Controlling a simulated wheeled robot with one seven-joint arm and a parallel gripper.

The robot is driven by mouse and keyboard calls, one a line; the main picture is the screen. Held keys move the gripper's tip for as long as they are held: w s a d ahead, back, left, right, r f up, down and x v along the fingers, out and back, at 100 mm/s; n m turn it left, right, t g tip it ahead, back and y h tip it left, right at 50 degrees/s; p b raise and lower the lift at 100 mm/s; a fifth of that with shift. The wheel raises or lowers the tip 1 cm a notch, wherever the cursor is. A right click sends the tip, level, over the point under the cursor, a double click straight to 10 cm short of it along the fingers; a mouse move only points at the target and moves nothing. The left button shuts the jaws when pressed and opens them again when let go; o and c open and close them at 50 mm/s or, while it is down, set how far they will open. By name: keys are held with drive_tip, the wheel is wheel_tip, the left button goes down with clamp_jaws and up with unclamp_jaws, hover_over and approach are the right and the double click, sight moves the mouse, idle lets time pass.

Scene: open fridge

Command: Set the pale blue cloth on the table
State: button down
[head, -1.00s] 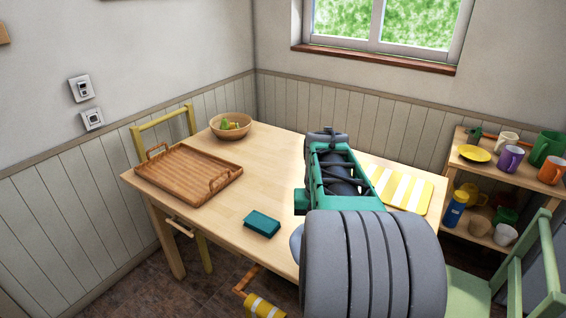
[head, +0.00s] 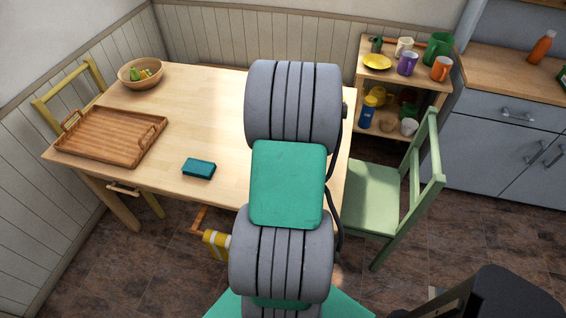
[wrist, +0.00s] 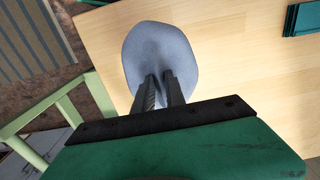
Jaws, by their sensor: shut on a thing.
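The pale blue cloth (wrist: 160,55) is a rounded, bunched shape in the wrist view. My gripper (wrist: 160,88) is shut on it, with both fingertips pressed close together against its near side. The cloth is over the wooden table (wrist: 240,75), near its edge; I cannot tell whether it touches the top. In the head view my arm hides the gripper and the cloth. The table (head: 205,110) shows there to the left of my arm.
A teal block (head: 199,168), a wooden tray (head: 112,138) and a bowl (head: 141,74) stand on the table. A green chair (head: 372,198) is at its right end. A shelf (head: 400,84) with mugs stands behind. The table's middle is clear.

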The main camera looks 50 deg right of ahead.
drive_tip(key=w+f, duration=0.2)
drive_tip(key=f, duration=0.1)
drive_tip(key=w+f, duration=0.2)
drive_tip(key=shift+d+f+p, duration=0.1)
drive_tip(key=shift+d+p, duration=0.05)
drive_tip(key=shift+p, duration=0.2)
wheel_tip(320, 180, down, 3)
drive_tip(key=shift+r+p, duration=0.2)
drive_tip(key=shift+p, duration=0.4)
drive_tip(key=shift+f+b, duration=0.3)
drive_tip(key=shift+f, duration=0.1)
drive_tip(key=c, duration=1.4)
unclamp_jaws()
